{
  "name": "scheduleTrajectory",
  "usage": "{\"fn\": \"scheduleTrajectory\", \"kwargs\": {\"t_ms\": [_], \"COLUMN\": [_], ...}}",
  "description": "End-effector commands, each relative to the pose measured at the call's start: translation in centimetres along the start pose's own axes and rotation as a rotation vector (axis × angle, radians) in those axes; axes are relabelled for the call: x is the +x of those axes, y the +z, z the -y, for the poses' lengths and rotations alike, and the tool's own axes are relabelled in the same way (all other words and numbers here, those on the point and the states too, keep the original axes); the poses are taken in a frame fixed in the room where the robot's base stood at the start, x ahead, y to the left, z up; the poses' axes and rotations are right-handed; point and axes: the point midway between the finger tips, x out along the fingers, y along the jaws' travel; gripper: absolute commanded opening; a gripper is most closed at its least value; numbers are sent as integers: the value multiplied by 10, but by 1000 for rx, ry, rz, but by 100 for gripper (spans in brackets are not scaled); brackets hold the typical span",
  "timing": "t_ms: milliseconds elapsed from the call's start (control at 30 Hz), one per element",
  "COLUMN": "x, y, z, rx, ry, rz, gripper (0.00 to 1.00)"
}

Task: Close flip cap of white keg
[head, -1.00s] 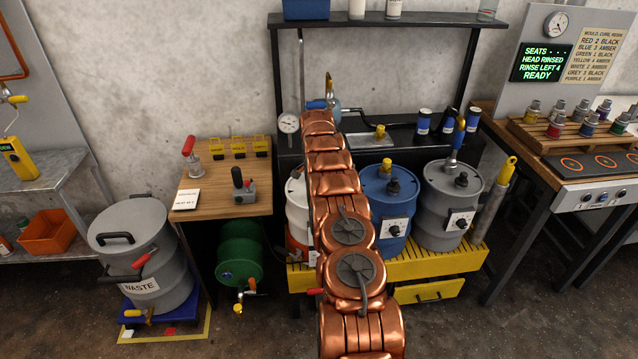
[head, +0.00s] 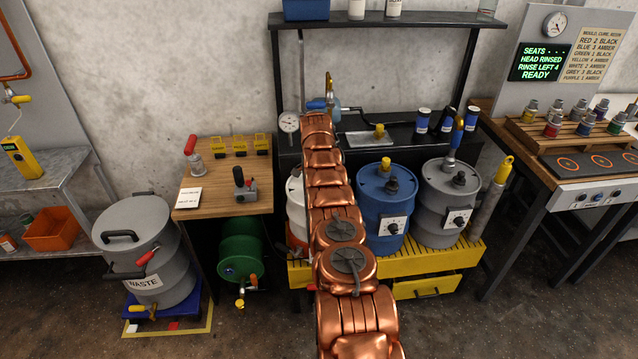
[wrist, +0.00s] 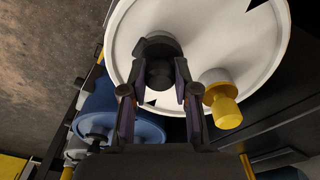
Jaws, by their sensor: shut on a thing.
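The white keg (head: 296,202) stands at the left end of the yellow platform, mostly hidden behind my copper arm in the head view. In the wrist view its round white top (wrist: 245,45) fills the upper right. A dark cap (wrist: 158,47) sits on that top, and a yellow cap (wrist: 222,103) stands to its right near the rim. My gripper (wrist: 159,76) is over the keg top with its fingers closed around a dark part at the cap. The fingers partly hide this part, and I cannot tell how far the flip cap is folded. The gripper is hidden in the head view.
A blue keg (head: 383,210) and a grey keg (head: 447,215) stand right of the white keg on the yellow platform (head: 440,262). A dark bench (head: 400,140) lies behind. A wooden table (head: 225,205) and a green drum (head: 240,262) are at left.

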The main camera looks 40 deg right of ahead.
Motion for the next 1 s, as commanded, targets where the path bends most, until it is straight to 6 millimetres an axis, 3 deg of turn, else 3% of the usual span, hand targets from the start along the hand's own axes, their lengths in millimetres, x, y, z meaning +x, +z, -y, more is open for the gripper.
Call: {"fn": "scheduleTrajectory", "kwargs": {"t_ms": [633, 667, 700, 1000], "x": [3, 3, 3, 1], "y": [1, 1, 1, 0], "z": [-3, -3, -3, -1], "rx": [1, 1, 1, 0], "ry": [10, 10, 10, 5], "rz": [6, 6, 6, 3], "gripper": [0, 33, 37, 40]}}
